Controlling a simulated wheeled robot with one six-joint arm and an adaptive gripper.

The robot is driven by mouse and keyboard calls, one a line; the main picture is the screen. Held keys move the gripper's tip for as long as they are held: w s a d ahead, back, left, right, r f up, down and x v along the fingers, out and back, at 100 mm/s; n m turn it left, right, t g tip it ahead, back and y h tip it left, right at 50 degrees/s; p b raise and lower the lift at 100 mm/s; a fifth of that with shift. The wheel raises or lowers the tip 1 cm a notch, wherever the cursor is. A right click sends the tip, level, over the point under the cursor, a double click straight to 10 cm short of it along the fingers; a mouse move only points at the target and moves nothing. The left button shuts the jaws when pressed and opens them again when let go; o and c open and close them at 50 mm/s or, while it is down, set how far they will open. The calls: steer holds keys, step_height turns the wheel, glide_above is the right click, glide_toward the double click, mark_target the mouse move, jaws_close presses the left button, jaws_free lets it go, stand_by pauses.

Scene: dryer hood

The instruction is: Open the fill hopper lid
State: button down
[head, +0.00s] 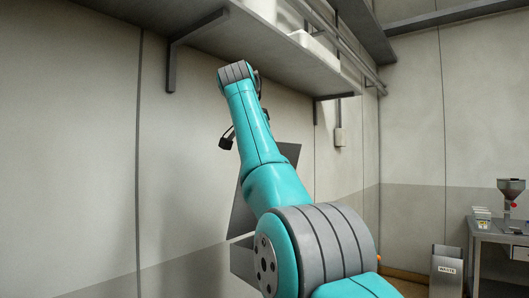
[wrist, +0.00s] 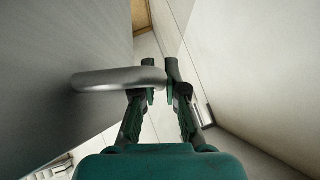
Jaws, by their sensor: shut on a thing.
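My gripper (wrist: 157,85) is shut on a silver bar handle (wrist: 105,80) in the wrist view. The handle is fixed to a flat grey panel (wrist: 60,65) that fills the left of that view. The panel looks like the hopper lid. In the head view a dark grey panel (head: 290,153) stands steeply tilted behind my arm, above a grey box-like part (head: 242,262). My arm covers the middle of this panel. The handle and my fingertips cannot be made out in the head view.
A shelf (head: 200,25) on brackets overhangs my arm, close above it. A plain wall (head: 70,140) runs along the left. At the far right stand a bench (head: 495,233) with a small metal funnel (head: 510,188) and a waste bin (head: 446,275).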

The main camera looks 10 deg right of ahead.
steer(key=c, duration=1.2)
jaws_free()
steer(key=v, duration=1.2)
